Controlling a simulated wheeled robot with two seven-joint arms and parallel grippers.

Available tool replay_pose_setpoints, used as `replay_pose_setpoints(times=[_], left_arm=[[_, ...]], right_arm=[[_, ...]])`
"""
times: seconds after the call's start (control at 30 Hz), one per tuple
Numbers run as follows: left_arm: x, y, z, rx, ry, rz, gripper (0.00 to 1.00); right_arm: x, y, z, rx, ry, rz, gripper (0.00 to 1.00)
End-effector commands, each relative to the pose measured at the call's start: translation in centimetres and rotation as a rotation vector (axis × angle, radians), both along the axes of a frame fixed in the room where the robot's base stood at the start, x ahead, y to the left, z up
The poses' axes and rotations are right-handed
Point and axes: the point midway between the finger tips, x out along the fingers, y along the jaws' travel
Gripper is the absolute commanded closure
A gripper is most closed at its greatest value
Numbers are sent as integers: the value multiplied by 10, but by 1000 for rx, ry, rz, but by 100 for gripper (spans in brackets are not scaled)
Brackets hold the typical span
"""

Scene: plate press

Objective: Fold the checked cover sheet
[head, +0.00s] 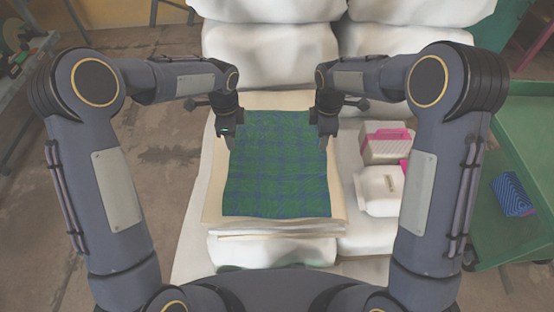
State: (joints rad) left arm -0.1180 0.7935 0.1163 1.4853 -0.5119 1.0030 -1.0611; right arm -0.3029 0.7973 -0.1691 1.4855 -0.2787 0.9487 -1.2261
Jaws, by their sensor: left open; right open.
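The checked cover sheet (275,170), green with blue lines, lies spread out flat on a cream-coloured stack (215,195) on the white padded seat. My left gripper (230,140) is open at the sheet's far left corner. My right gripper (322,140) is open at the sheet's far right corner. I cannot tell whether the fingers touch the sheet.
A green cart (500,215) at the right holds a blue patterned item (512,194). White cushions (275,45) rise behind.

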Motion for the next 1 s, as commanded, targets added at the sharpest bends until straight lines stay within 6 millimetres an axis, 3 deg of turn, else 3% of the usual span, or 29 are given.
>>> replay_pose_setpoints(times=[0.43,1.0], left_arm=[[-1,1,-62,1,3,4,58],[-1,1,-73,0,1,5,60]], right_arm=[[-1,-1,-62,0,3,-4,58],[-1,-1,-73,2,1,-5,60]])
